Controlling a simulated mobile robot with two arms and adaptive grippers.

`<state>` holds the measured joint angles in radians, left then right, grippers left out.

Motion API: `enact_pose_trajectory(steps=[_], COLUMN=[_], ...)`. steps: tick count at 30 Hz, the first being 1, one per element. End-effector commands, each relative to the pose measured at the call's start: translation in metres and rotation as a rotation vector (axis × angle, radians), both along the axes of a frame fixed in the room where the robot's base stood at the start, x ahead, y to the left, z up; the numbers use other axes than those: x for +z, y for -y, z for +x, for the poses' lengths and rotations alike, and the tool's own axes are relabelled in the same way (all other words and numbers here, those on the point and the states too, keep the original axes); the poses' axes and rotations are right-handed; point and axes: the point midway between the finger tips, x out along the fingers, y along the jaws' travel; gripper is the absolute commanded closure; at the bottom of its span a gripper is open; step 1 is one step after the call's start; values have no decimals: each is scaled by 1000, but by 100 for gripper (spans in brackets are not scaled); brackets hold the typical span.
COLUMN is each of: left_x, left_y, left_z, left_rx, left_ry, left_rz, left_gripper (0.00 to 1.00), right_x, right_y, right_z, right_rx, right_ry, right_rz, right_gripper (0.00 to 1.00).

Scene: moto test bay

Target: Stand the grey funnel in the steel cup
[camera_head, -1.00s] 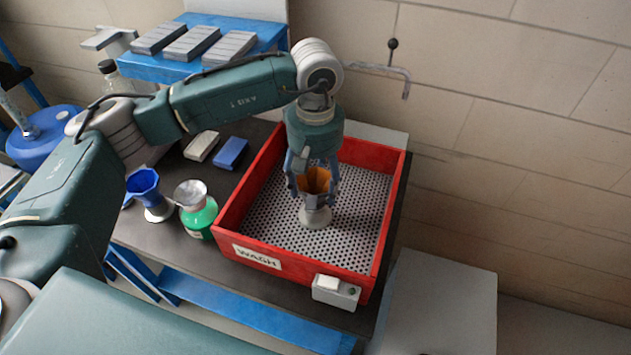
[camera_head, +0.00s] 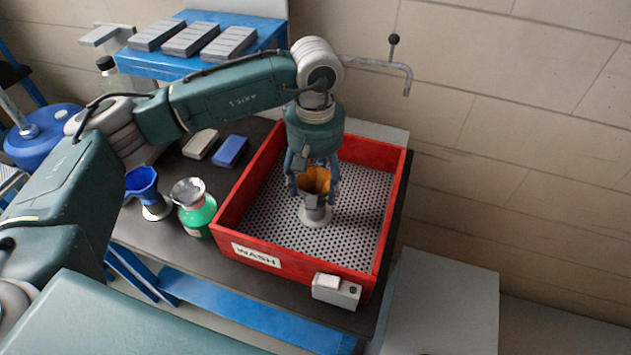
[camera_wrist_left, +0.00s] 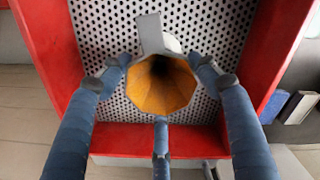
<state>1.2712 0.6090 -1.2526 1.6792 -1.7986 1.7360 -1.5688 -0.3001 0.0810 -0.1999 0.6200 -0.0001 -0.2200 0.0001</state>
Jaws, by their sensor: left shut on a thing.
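A funnel (camera_head: 315,181) with an orange inside and a grey tab is in my left gripper (camera_head: 315,188), mouth up, over the red wash tray. My left gripper is shut on it. The left wrist view looks into the orange mouth (camera_wrist_left: 160,85), with the fingers around it and the grey tab (camera_wrist_left: 150,34) towards the top. A pale grey flared piece (camera_head: 315,217) shows right under the funnel. I cannot tell whether it is the steel cup or part of the funnel, nor whether it touches the tray floor. My right gripper is not in view.
The red tray (camera_head: 252,247) has a perforated floor and raised walls. Left of it stand a green bottle (camera_head: 198,218) with a silvery wide top and a blue funnel (camera_head: 142,184) on a pale base. Behind them lie a white block (camera_head: 200,144) and a blue block (camera_head: 231,152).

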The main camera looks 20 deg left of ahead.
Motion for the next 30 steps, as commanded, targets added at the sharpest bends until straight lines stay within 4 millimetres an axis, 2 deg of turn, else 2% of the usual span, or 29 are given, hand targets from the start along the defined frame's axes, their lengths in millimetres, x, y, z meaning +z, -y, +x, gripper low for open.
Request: enact_pose_trajectory(steps=[12, 13, 16, 26, 30], left_x=[-2, -2, -2, 0, 15], left_y=[0, 0, 0, 0, 0], left_z=[0, 0, 0, 0, 1], left_rx=[0, 0, 0, 0, 0], left_ry=[0, 0, 1, 1, 4], left_rz=[0, 0, -1, 0, -2], left_gripper=[64, 34, 16, 16, 16], right_x=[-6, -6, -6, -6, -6], right_y=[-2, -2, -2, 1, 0], right_z=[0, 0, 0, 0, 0], right_rx=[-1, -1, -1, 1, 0], right_ry=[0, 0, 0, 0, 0], right_rz=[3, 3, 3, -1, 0], right_gripper=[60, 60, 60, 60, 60])
